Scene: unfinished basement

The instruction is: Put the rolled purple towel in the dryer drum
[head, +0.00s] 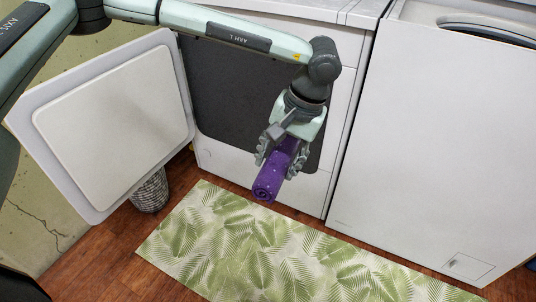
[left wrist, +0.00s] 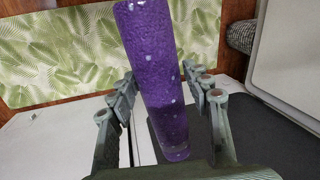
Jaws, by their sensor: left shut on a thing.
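The rolled purple towel (head: 270,185) is held in my left gripper (head: 281,157), in front of the dryer (head: 345,95). Its rolled end points down toward the camera, with a spiral visible. In the left wrist view the towel (left wrist: 155,75) runs lengthwise between the two fingers of my left gripper (left wrist: 162,98), with pale specks on it. The dryer door (head: 115,120) stands open to the left. Behind my arm is the dark grey dryer opening (head: 230,110); its inside cannot be made out. My right gripper is not in view.
A green leaf-pattern mat (head: 270,250) lies on the wooden floor before the machines. A second white machine (head: 440,140) stands right of the dryer. A grey woven basket (head: 150,192) sits under the open door.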

